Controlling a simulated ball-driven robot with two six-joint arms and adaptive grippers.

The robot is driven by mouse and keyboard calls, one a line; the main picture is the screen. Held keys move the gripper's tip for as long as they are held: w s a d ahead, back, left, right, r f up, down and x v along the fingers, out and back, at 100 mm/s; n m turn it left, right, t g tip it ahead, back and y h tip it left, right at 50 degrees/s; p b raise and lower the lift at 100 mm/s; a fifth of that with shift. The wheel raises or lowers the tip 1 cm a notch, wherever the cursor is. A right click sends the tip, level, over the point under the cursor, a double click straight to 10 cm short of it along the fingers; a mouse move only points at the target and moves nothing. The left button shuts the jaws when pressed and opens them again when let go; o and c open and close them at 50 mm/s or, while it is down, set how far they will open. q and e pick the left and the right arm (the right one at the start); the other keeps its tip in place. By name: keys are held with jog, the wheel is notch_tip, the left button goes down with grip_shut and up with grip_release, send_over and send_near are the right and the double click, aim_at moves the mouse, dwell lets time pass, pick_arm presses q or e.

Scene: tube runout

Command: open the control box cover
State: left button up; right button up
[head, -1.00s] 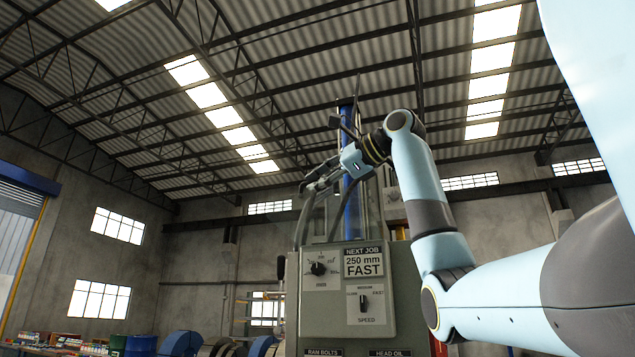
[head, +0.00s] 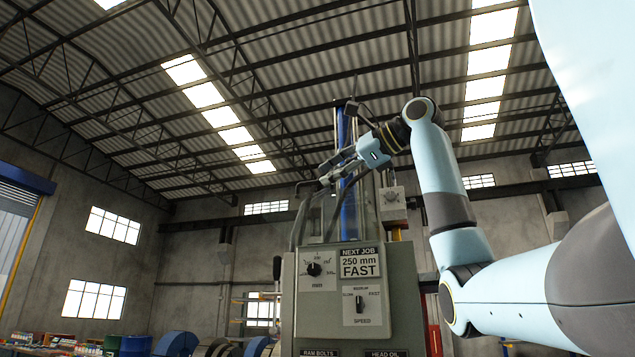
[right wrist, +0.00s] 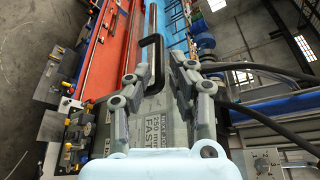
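The control box (head: 398,290) is a grey-green cabinet with a dial panel and a "NEXT JOB 250 mm FAST" card (head: 360,263). My right gripper (head: 328,172) is above the box's top, in front of the blue column. In the right wrist view its fingers (right wrist: 157,75) are apart. A black C-shaped handle (right wrist: 155,62) shows between them; I see no clear contact. The card (right wrist: 153,130) also shows there, past the gripper's base. My left gripper is not in view.
A blue column (head: 351,215) rises behind the box. A small grey box with a knob (head: 391,200) is right of it. Dark hoses (right wrist: 260,70) run beside the right finger. Blue drums (head: 176,343) stand on the floor at the left.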

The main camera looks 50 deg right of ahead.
jog(key=v, duration=0.7)
jog(key=shift+s, duration=0.1)
dwell(0.4)
